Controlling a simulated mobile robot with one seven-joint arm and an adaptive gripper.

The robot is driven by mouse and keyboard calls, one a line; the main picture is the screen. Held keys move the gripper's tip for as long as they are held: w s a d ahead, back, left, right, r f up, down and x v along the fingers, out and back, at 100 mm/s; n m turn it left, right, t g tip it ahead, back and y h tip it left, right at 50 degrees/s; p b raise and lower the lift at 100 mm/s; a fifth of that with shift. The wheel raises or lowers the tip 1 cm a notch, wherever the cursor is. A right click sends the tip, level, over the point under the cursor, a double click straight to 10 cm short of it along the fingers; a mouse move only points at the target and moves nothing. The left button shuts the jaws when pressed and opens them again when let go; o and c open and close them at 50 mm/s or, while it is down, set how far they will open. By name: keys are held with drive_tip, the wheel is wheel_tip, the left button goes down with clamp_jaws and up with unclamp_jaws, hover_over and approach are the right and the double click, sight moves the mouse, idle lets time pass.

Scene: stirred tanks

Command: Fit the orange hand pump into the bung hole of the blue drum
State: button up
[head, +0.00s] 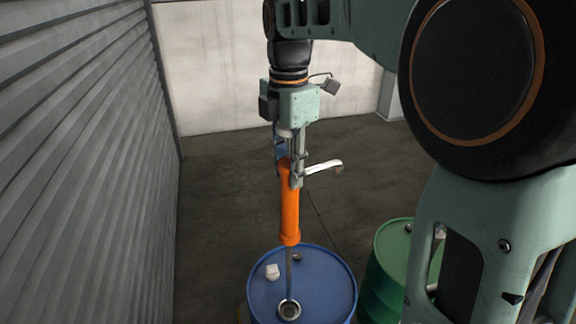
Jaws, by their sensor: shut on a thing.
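The orange hand pump (289,205) hangs upright in my gripper (291,172), which is shut on its upper part. A pale spout or handle (323,166) sticks out to the right of the pump. The pump's thin grey tube (289,270) runs down from the orange body to the bung hole (289,309) near the front of the blue drum (328,288). The tube's lower end meets the bung hole in the picture; I cannot tell how deep it is inside. The orange body is well above the drum top.
A small whitish object (272,271) and a small dark cap (297,257) are on the blue drum's top. A green drum (386,270) stands close to its right. A ribbed grey wall (80,150) runs along the left. Open floor (225,190) lies behind.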

sight(289, 219)
drive_tip(key=shift+f+b, duration=0.9)
drive_tip(key=shift+f, duration=1.25)
idle(0.6)
drive_tip(key=shift+f+b, duration=1.2)
drive_tip(key=shift+f, duration=0.7)
idle(0.5)
drive_tip(key=shift+f+b, duration=1.85)
drive_tip(key=shift+f, duration=1.05)
